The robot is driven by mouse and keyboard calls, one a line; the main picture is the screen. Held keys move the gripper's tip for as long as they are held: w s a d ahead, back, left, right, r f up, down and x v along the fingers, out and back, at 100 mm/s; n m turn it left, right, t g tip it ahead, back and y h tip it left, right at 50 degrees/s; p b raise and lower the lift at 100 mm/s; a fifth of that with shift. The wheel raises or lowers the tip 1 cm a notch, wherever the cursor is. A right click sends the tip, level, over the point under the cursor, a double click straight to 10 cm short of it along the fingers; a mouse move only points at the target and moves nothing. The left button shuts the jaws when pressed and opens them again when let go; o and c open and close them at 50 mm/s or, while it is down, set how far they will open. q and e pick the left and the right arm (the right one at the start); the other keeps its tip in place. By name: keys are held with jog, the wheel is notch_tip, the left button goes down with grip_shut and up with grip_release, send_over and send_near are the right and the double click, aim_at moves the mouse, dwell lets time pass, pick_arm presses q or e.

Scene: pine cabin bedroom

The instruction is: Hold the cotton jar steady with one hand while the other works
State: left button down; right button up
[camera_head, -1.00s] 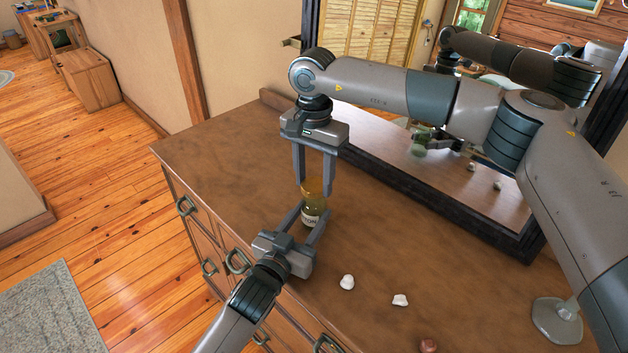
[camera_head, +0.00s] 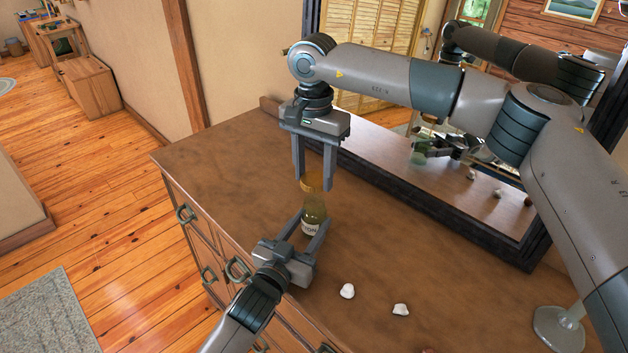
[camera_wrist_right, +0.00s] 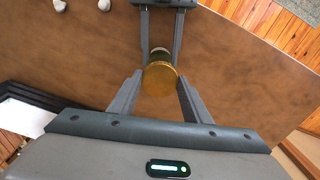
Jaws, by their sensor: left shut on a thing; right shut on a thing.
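The cotton jar (camera_head: 314,212), greenish glass with a white label, stands upright on the brown dresser top (camera_head: 235,160). My left gripper (camera_head: 312,222) is shut on its body from the front left. My right gripper (camera_head: 314,185) points down above the jar, shut on the golden-brown lid (camera_head: 316,181). The lid is directly over the jar's mouth and looks raised; the exact gap is hard to tell. In the right wrist view, the round lid (camera_wrist_right: 160,78) is between my right fingers and hides most of the jar (camera_wrist_right: 159,53) behind it.
Two white cotton-like lumps (camera_head: 347,291) (camera_head: 400,310) lie on the dresser right of the jar. A clear glass-like stand (camera_head: 558,330) is at the lower right. A dark-framed mirror (camera_head: 440,185) stands along the back. The dresser's left part is clear.

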jog(key=shift+r, duration=0.2)
pick_arm(q)
jog(key=c, duration=0.9)
grip_release()
jog(key=b+v, duration=0.2)
jog(key=v, duration=0.9)
jog(key=shift+f, duration=0.1)
pick_arm(e)
notch_tip(320, 180, down, 2)
jog(key=shift+f, duration=0.25)
pick_arm(q)
jog(key=shift+s+a+b, duration=0.25)
jog(key=shift+s+b, duration=0.05)
jog(key=shift+s, duration=0.15)
